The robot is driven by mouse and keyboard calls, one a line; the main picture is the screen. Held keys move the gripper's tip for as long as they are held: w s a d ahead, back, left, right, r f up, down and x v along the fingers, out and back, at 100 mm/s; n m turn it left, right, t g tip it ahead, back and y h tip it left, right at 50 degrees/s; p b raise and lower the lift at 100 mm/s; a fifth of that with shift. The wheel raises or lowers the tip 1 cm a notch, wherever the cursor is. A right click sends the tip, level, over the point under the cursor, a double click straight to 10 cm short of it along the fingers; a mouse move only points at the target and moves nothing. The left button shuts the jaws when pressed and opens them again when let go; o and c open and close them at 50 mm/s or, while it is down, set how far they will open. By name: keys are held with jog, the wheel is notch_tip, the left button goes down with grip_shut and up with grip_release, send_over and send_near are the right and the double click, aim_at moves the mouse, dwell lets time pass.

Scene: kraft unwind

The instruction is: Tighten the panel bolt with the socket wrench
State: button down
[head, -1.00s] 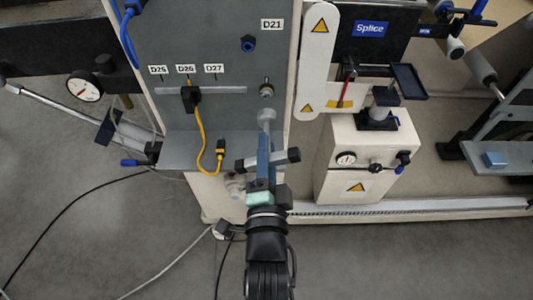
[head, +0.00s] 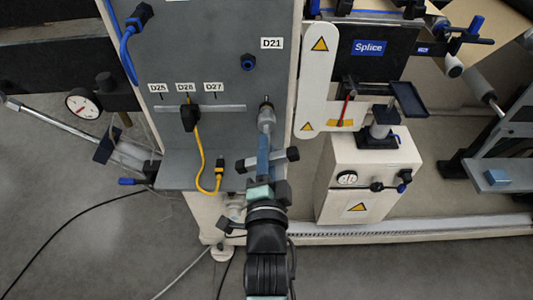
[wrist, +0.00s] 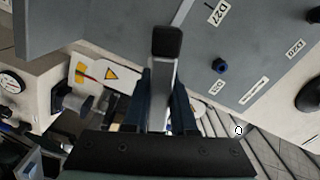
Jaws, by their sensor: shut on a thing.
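The panel bolt (head: 265,101) sticks out of the grey panel below the D21 label in the head view. My gripper (head: 263,168) is shut on the socket wrench (head: 267,118), which has a grey metal socket end and black-ended crosspiece. The socket end points up at the bolt and meets it in the picture; I cannot tell whether it is seated on it. In the wrist view, the blue fingers of my gripper (wrist: 160,110) stand on both sides of the grey wrench (wrist: 163,80) with its black end towards the camera. The bolt is not discernible there.
Left of the bolt, a yellow cable (head: 202,150) hangs from a black plug at D26. A white guard plate (head: 318,75) stands to the right, beside a white gauge box (head: 370,180). A grey ledge (head: 180,170) juts out below the panel.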

jog(key=shift+w+r, duration=0.15)
jog(key=shift+w, duration=0.7)
dwell(1.9)
jog(key=shift+p, duration=0.3)
jog(key=shift+r+m+p, duration=0.1)
jog(key=shift+m+p, duration=0.3)
jog(key=shift+m, duration=0.8)
jog(key=shift+w+m+p, duration=0.1)
jog(key=shift+m+p, duration=0.55)
jog(key=shift+m, duration=0.45)
